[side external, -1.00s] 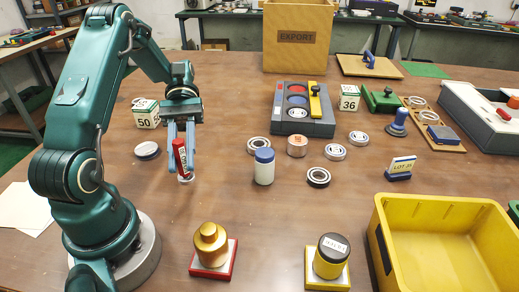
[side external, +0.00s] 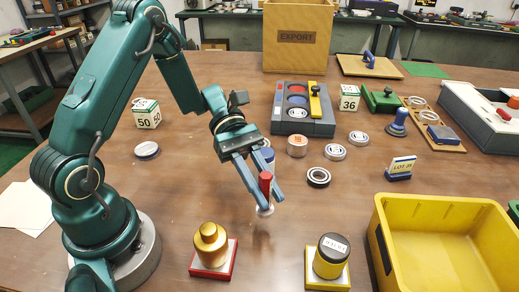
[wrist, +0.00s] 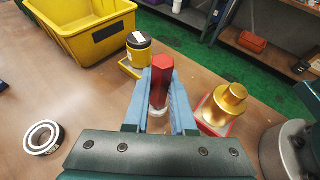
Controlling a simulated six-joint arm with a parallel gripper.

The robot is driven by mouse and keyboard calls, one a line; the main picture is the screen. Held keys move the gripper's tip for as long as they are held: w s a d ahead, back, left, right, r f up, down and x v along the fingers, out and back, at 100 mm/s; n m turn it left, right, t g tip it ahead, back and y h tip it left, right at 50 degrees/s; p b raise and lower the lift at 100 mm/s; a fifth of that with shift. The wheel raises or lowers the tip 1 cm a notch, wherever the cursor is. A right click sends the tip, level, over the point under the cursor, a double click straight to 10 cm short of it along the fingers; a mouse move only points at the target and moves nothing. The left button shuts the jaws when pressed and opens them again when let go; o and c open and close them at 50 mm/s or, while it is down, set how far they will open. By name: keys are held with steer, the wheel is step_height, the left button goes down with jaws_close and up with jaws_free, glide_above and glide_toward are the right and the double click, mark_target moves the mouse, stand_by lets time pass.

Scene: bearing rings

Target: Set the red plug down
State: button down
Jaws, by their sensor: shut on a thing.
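In the wrist view the red plug (wrist: 160,82) stands between the two blue-grey fingers of my gripper (wrist: 158,105). The plug's lower end is partly hidden by the fingers in the wrist view.
A gold weight (side external: 210,245) on a red base and a black-and-yellow jar (side external: 331,255) stand in front. A yellow bin (side external: 440,245) is at right. A bearing ring (side external: 318,177) lies nearby.

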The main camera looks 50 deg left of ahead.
mark_target(268, 211)
steer(key=shift+d+f, duration=0.4)
steer(key=shift+d, duration=0.05)
steer(key=shift+f, duration=1.9)
steer(key=c, duration=0.8)
jaws_free()
steer(key=shift+f, duration=0.1)
steer(key=shift+o, duration=0.2)
